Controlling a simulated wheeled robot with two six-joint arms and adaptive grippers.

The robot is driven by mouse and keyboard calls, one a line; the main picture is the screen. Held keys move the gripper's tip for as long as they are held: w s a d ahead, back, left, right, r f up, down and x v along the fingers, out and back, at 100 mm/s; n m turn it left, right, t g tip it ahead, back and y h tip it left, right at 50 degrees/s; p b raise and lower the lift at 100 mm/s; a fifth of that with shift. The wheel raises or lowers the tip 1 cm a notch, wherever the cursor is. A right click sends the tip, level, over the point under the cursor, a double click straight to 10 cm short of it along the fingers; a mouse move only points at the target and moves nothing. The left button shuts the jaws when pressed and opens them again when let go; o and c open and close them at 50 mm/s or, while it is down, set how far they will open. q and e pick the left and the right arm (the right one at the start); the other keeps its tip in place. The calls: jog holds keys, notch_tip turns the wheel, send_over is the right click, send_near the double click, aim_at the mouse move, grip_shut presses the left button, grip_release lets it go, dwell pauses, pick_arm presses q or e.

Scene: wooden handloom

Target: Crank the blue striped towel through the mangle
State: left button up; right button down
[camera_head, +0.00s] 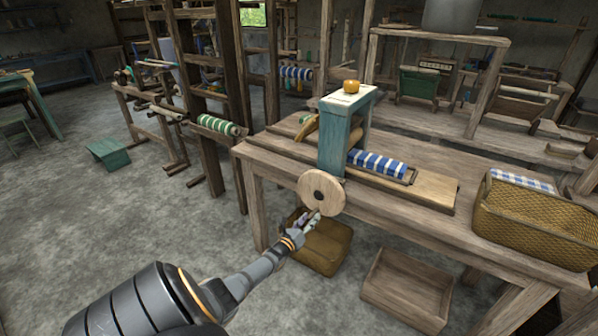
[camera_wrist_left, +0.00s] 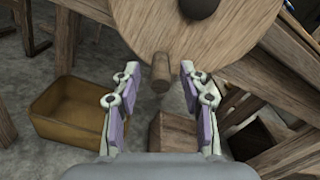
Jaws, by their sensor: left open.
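The blue and white striped towel (camera_head: 378,164) lies on the bench beside the teal mangle (camera_head: 335,140), on its right side. A round wooden crank wheel (camera_head: 321,192) is on the near side of the mangle, and it fills the top of the left wrist view (camera_wrist_left: 200,35). A short wooden peg (camera_wrist_left: 161,72) sticks out near the wheel's lower edge. My left gripper (camera_head: 312,220) is just below the wheel; in the left wrist view its open fingers (camera_wrist_left: 158,80) stand on either side of the peg. My right gripper is not in view.
The wooden bench (camera_head: 436,166) carries a wicker basket (camera_head: 530,222) with a checked cloth at its right. Below stand a yellow-brown bin (camera_head: 322,246) and a wooden crate (camera_head: 405,288). Loom frames stand behind.

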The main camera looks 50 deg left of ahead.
pick_arm(q)
jog(key=v, duration=1)
jog(key=shift+a, duration=0.1)
jog(key=s+d+f+n+g+h, duration=0.1)
jog(key=s+d+f+n+g, duration=0.4)
jog(key=s+f, duration=0.4)
jog(key=s+d+f+n+g+h, duration=0.15)
jog(key=s+d+f+n, duration=0.25)
jog(key=s+f+n, duration=0.55)
jog(key=s+d+f+n+g, duration=0.4)
jog(key=f+n+g, duration=0.1)
jog(key=f, duration=0.8)
jog(key=s+d+f+n+g+h, duration=0.1)
jog(key=s+d+f+n+g, duration=0.15)
jog(key=s+d+n, duration=0.4)
jog(key=s+d+f+n+g, duration=0.1)
jog(key=s+d+f+g, duration=0.2)
jog(key=s, duration=0.6)
notch_tip(320, 180, up, 12)
jog(key=p, duration=1.2)
jog(key=shift+f+t, duration=0.15)
jog(key=shift+t, duration=0.25)
